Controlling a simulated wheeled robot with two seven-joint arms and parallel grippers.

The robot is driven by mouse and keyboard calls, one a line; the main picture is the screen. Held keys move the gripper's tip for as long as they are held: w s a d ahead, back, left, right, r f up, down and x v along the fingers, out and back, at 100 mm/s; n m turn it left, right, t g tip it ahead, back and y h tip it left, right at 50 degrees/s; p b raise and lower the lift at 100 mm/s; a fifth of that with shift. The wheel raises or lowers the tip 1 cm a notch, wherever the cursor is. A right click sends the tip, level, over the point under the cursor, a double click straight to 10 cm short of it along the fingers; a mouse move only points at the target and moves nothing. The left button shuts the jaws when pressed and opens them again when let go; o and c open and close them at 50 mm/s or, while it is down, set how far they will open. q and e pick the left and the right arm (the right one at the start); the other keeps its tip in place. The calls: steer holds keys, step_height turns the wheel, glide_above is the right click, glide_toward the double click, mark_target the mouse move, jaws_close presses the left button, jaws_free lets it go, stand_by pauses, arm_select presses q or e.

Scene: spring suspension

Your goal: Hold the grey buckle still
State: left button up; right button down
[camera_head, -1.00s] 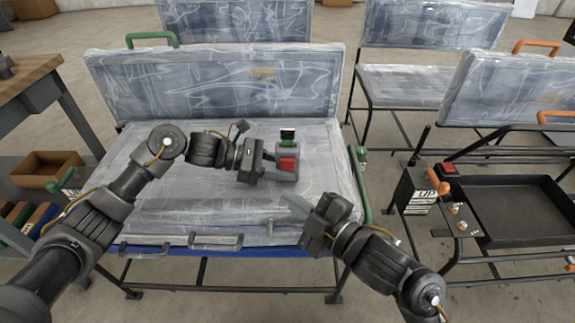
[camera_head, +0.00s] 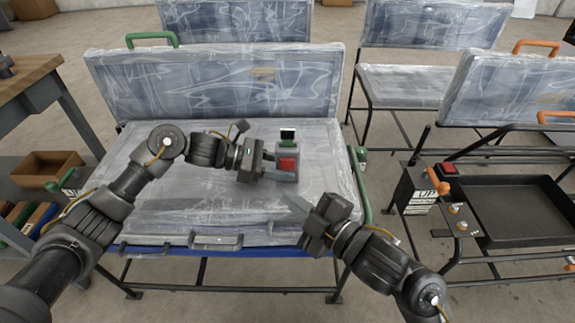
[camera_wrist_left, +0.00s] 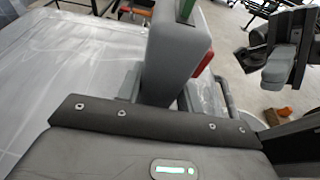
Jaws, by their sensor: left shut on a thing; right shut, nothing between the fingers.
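The grey buckle (camera_head: 286,167) stands upright on the plastic-wrapped seat, with a red button (camera_head: 288,163) on its face and a green and black piece at its top. It also shows in the left wrist view (camera_wrist_left: 178,48), close ahead of the gripper. My left gripper (camera_head: 270,168) reaches in from the left and is shut on the grey buckle. The contact is partly hidden by the gripper body. My right gripper (camera_head: 300,212) is shut and empty, below and right of the buckle, apart from it. It also shows at the upper right of the left wrist view (camera_wrist_left: 285,50).
The wrapped seat (camera_head: 170,200) has a raised backrest (camera_head: 215,85) behind it. A green armrest (camera_head: 361,185) runs along its right side. A black tray (camera_head: 520,208) stands at the right, a wooden workbench (camera_head: 25,78) at the left. The seat's left half is mostly under my left arm.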

stand_by(0.3)
arm_select(q)
steer(key=o, duration=1.2)
steer(key=shift+c, duration=0.2)
